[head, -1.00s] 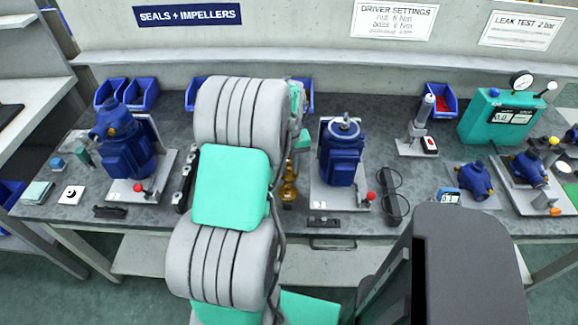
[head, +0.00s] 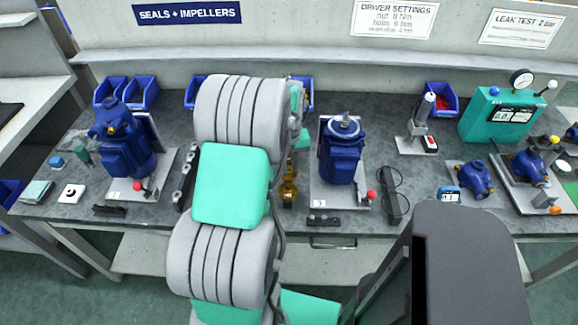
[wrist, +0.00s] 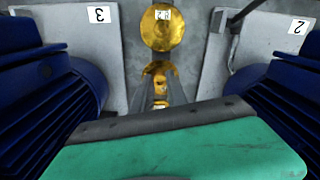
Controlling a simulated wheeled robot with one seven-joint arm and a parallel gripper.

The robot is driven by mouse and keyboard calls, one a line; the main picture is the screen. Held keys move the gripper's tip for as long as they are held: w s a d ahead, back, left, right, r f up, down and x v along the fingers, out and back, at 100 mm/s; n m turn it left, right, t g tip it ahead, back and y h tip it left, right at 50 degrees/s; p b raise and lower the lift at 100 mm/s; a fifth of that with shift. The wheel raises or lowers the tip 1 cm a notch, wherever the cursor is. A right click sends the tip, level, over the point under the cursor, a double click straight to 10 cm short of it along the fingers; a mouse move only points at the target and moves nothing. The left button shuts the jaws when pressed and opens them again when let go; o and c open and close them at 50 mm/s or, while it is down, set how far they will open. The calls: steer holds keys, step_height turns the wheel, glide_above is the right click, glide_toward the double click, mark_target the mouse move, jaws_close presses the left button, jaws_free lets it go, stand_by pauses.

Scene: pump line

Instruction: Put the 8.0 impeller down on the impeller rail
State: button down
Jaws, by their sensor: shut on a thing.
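My gripper (wrist: 160,92) shows in the wrist view as two grey fingers pointing away from the teal wrist housing. It is shut on a brass-coloured piece, the 8.0 impeller (wrist: 158,72); its own label cannot be read. Just beyond the fingertips is a round brass disc (wrist: 162,28) with a small white label, too blurred to read surely. In the head view my arm hides the gripper, and brass parts (head: 289,188) show just right of the arm. The impeller rail cannot be made out clearly. I cannot tell whether the held impeller touches anything.
Blue pumps on light plates stand close on both sides, left (head: 127,155) and right (head: 342,155). Their dark finned bodies flank my gripper in the wrist view. Blue bins (head: 140,92) line the back of the bench.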

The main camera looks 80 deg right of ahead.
steer(key=c, duration=1.2)
jaws_free()
steer(key=shift+c, duration=0.2)
steer(key=shift+r, duration=0.1)
step_height(320, 180, up, 9)
steer(key=p, duration=0.6)
